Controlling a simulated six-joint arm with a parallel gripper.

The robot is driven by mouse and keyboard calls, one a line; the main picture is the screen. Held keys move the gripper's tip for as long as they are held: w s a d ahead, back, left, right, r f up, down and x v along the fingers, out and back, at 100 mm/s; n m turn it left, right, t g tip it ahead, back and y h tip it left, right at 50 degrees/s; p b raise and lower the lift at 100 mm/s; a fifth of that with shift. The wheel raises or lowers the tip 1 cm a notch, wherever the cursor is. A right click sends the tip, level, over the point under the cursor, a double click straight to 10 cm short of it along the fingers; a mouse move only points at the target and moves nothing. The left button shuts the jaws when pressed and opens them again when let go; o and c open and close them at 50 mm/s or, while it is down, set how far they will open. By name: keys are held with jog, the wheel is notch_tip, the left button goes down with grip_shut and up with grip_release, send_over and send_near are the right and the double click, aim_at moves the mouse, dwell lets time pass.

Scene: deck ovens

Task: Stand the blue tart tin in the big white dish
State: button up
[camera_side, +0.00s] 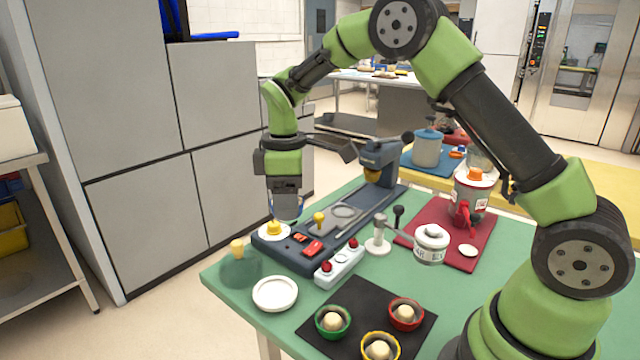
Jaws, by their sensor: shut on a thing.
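My gripper (287,208) hangs pointing down over the far left end of the dark grey machine. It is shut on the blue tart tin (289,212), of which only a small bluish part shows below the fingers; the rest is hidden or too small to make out. The tin is held up behind a small white plate with a yellow piece. The big white dish (275,281) lies empty on the green table, nearer the camera and a little left of the gripper.
The dark grey machine (330,225) fills the table's middle. A black mat (362,315) holds green (333,333), yellow (366,351) and red (394,318) tins with dough. A yellow-knobbed round thing (237,247) stands left of the dish. A white button box (340,266) is at its right.

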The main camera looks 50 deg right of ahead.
jog(key=n, duration=0.1)
send_over(276, 293)
jog(key=shift+f, duration=6.9)
jog(key=shift+f, duration=0.6)
jog(key=o, duration=0.7)
jog(key=shift+c, duration=0.2)
notch_tip(276, 293, up, 11)
